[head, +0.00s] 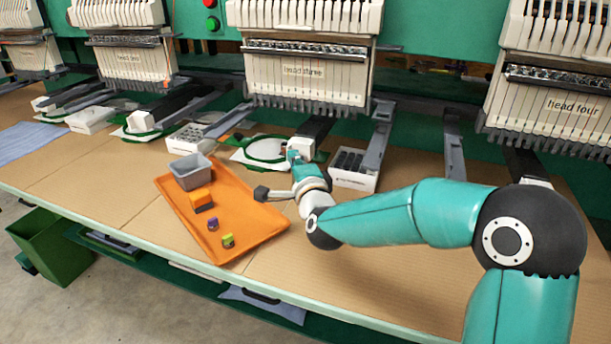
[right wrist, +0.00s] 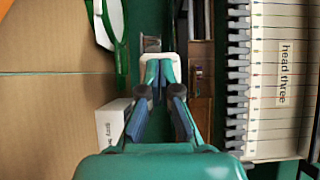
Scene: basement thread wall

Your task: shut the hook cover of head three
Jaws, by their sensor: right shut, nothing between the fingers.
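Head three (head: 303,70) carries its name label and stands at the top middle of the head view; it also shows at the right of the right wrist view (right wrist: 283,75). Below it a dark arm reaches forward to a white end piece (head: 302,147), which is mostly hidden by my right gripper (head: 296,157). In the right wrist view, my right gripper (right wrist: 162,75) is shut and empty, its fingertips right at the white end piece (right wrist: 160,58). I cannot tell whether they touch it, nor how far the hook cover stands open. My left gripper is not in view.
A green hoop (head: 265,149) lies left of my right gripper. A white box of dark parts (head: 352,181) stands close on its right. An orange tray (head: 245,220) with a grey bin (head: 191,171) and small items sits in front. Head four (head: 560,100) is at right.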

